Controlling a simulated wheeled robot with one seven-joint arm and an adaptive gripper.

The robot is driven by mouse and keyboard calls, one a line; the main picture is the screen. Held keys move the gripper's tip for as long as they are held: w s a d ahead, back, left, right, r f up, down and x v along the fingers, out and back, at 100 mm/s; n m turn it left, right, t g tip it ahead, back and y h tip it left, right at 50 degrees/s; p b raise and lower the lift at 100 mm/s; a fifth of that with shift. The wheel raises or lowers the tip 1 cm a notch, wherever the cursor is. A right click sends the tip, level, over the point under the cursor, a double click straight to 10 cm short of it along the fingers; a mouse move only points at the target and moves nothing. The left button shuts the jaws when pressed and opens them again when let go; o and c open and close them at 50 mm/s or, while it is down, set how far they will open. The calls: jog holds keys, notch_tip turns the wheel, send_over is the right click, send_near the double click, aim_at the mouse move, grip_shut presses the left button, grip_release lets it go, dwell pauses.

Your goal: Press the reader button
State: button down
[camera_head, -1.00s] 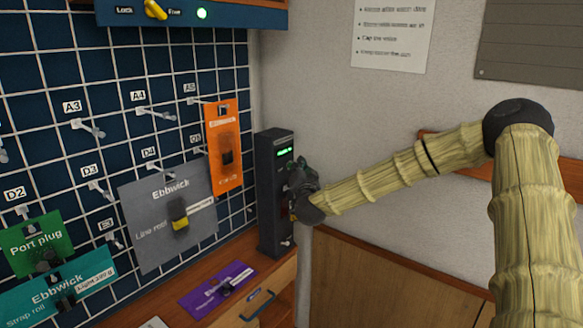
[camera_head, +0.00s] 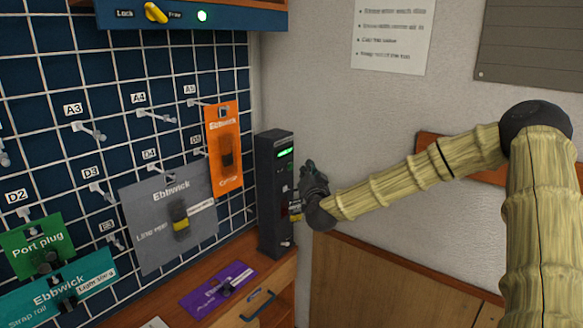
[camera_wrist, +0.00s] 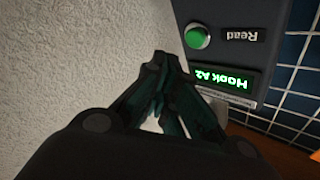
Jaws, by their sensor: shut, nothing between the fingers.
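The reader is a tall dark box (camera_head: 268,205) standing upright on the wooden counter in the corner, with a small lit green display (camera_head: 286,151) near its top. In the wrist view the display (camera_wrist: 214,83) reads "Hook A2" upside down. A round green button (camera_wrist: 198,36) sits beside the "Read" label (camera_wrist: 238,35). My gripper (camera_head: 308,172) is shut and empty, just right of the reader's front face and apart from it. In the wrist view its fingertips (camera_wrist: 160,62) lie left of the green button and do not cover it.
A pegboard with labelled hooks carries an orange card (camera_head: 223,146), a grey card (camera_head: 160,235) and green and teal cards. A purple card (camera_head: 219,290) lies on the counter (camera_head: 262,274). A white wall (camera_wrist: 70,60) is close to my gripper. A yellow knob (camera_head: 156,12) is above.

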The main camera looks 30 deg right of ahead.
jog(key=s, duration=0.1)
jog(key=s+d+p, duration=0.1)
jog(key=shift+s, duration=0.4)
dwell(0.3)
